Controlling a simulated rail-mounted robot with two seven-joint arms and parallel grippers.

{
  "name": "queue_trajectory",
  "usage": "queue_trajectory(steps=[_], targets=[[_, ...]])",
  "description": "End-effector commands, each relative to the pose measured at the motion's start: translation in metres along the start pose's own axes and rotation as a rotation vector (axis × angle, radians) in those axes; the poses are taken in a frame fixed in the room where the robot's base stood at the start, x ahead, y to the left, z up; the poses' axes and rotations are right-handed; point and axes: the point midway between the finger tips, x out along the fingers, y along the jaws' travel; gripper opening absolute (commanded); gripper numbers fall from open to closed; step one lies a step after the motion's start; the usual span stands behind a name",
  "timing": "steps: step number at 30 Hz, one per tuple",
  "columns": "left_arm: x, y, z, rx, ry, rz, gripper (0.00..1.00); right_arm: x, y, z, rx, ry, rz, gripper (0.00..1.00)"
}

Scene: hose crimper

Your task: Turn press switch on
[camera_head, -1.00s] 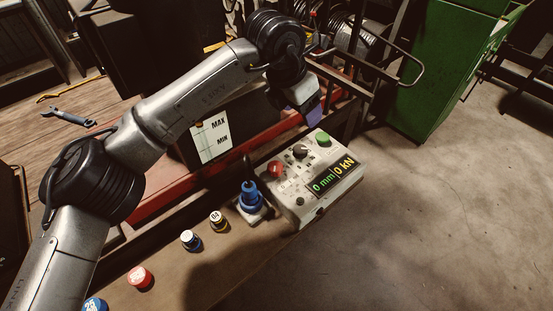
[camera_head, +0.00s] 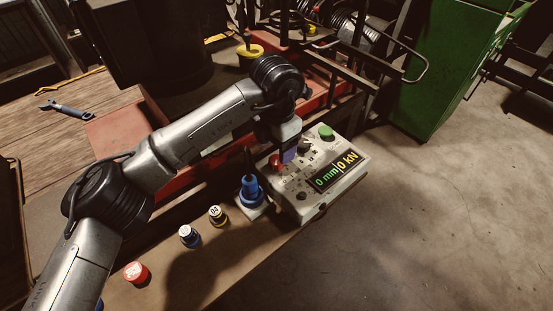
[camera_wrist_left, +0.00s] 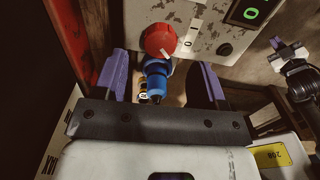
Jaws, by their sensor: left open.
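The press control box (camera_head: 318,178) stands on the bench with a red knob (camera_head: 276,162), a dark knob, a green button (camera_head: 326,132) and a lit display (camera_head: 335,171) reading 0 mm and 0 kN. My left gripper (camera_head: 289,155) is over the box, close to the red knob and partly covering the panel. In the left wrist view the left gripper (camera_wrist_left: 163,65) is open and empty, its two purple fingers wide apart. The red knob (camera_wrist_left: 159,40) appears between and ahead of the fingertips. What looks like my right gripper (camera_wrist_left: 289,54) shows small at the right edge; its opening is unclear.
A blue fitting (camera_head: 250,190) stands right beside the box, also between the fingers in the wrist view (camera_wrist_left: 155,75). Several small capped pieces, including a red one (camera_head: 136,272), line the bench. A green cabinet (camera_head: 440,75) stands behind. The floor at right is clear.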

Motion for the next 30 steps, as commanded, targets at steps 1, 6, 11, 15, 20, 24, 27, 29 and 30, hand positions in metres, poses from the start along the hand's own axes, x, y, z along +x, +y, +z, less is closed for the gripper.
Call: queue_trajectory(steps=[1,6,11,15,20,24,27,29,30], targets=[[0.011,0.0,0.0,0.0,0.001,-0.001,0.65,0.004,0.0,0.001,0.001,0.0,-0.001,0.0],[0.03,0.0,0.0,0.001,-0.001,-0.001,0.65,0.008,-0.001,0.003,0.001,0.0,-0.001,0.0],[0.039,0.0,0.0,0.001,-0.001,0.0,0.65,0.01,-0.001,0.003,0.001,0.0,-0.001,0.0],[0.043,0.0,0.0,0.001,-0.001,0.0,0.65,0.01,0.0,0.003,-0.001,0.0,0.001,0.0],[0.043,0.0,0.0,0.001,-0.001,0.0,0.65,0.01,0.002,0.004,-0.006,-0.001,0.005,0.0],[0.043,0.0,0.0,0.001,-0.001,0.0,0.62,0.01,0.002,0.004,-0.009,-0.002,0.007,0.0],[0.043,0.0,0.0,0.001,-0.001,0.0,0.52,0.01,0.002,0.004,-0.009,-0.001,0.007,0.0],[0.043,0.0,0.0,0.001,-0.001,0.0,0.47,0.01,0.002,0.004,-0.009,-0.001,0.007,0.0],[0.043,0.0,0.0,0.001,-0.001,0.0,0.43,0.01,0.002,0.004,-0.009,-0.001,0.007,0.0]])
